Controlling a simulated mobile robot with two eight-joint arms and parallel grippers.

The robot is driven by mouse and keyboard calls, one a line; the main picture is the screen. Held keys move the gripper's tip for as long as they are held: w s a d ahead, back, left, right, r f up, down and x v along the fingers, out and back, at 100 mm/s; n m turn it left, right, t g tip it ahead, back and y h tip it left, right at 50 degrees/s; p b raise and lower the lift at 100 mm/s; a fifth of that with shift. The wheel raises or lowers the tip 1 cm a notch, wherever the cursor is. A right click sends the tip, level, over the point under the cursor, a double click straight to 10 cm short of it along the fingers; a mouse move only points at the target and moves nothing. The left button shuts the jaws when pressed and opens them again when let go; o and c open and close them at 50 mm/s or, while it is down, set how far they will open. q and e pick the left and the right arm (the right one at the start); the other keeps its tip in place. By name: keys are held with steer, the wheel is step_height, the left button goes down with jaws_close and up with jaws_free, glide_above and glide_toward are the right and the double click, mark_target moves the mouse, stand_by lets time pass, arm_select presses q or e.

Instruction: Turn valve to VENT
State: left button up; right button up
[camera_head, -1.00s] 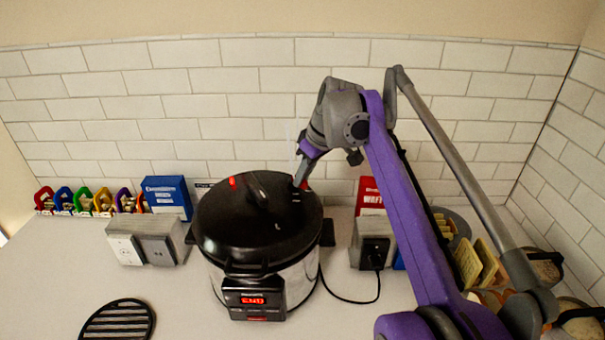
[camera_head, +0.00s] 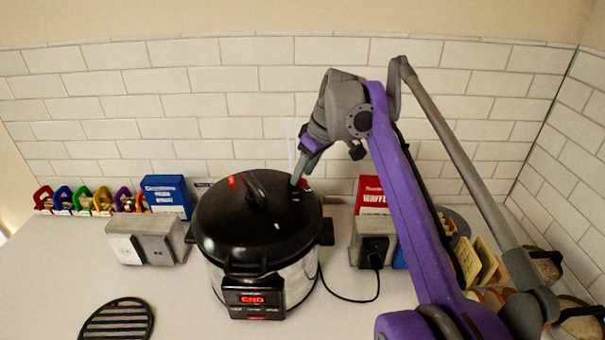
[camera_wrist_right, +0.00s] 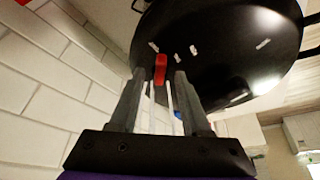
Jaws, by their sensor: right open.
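The pressure cooker (camera_head: 262,245) stands on the counter with its black lid (camera_head: 225,215) on. A small red piece, apparently the valve (camera_head: 305,185), sits near the lid's back right rim, partly hidden by my right gripper (camera_head: 296,180). The right wrist view shows this red valve (camera_wrist_right: 160,68) in line with the gap between the fingertips of my open right gripper (camera_wrist_right: 158,80). Contact cannot be told. Several small white marks lie on the lid near the valve; their lettering is too small to read. My left gripper is not in view.
Another red piece (camera_head: 233,182) is at the lid's back left, near the black lid handle (camera_head: 255,190). A socket box (camera_head: 372,243) with the cooker's cord stands right, another box (camera_head: 145,242) left. The tiled wall is close behind. A black trivet (camera_head: 118,320) lies front left.

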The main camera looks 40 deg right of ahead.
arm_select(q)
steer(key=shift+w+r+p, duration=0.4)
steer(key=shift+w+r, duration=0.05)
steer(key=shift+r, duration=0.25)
arm_select(e)
steer(key=v, duration=0.9)
steer(key=shift+r, duration=0.2)
